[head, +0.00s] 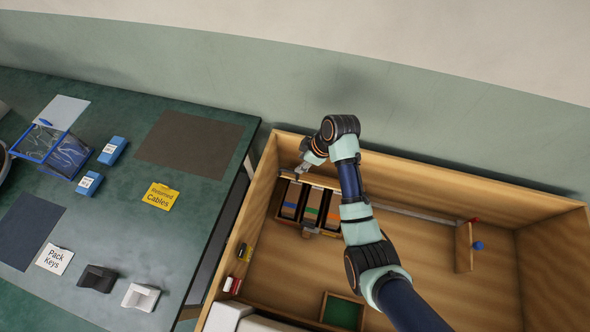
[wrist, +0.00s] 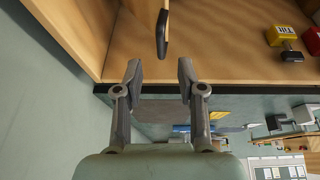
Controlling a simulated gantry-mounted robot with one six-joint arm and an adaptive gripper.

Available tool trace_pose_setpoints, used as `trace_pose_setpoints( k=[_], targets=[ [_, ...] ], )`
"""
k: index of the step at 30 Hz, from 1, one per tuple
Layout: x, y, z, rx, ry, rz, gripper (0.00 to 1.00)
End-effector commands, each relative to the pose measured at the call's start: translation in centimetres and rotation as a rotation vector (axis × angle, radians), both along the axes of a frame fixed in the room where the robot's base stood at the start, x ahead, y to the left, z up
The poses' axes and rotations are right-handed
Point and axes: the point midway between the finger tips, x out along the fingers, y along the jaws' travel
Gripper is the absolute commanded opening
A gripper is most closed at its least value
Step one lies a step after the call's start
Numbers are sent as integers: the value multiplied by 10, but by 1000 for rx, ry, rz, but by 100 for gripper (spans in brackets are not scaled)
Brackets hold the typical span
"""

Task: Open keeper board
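No part is labelled as the keeper board, so I cannot tell for certain which piece it is. A small upright wooden board (head: 463,247) with a blue knob (head: 478,246) beside it stands at the right inside the wooden bin. In the wrist view a wooden piece with a black end (wrist: 162,32) hangs just beyond my fingers. My gripper (head: 302,171) is near the bin's left back corner, above a divided rack (head: 312,207). In the wrist view my gripper (wrist: 160,72) has its fingers apart with nothing between them.
The wooden bin (head: 549,211) has raised walls around my arm. A rail (head: 415,213) runs along its back to a red end piece (head: 474,220). A green-floored tray (head: 343,311) lies at the front. A green table (head: 130,232) with several items stands left.

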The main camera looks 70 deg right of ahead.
Motion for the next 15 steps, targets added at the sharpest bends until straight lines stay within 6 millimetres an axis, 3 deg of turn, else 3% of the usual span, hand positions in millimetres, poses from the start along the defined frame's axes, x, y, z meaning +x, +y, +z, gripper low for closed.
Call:
trace_pose_setpoints(
  k=[9,15],
  targets=[
    [21,0,-55,4,1,0,39],
    [28,0,-69,3,0,-2,39]
  ],
)
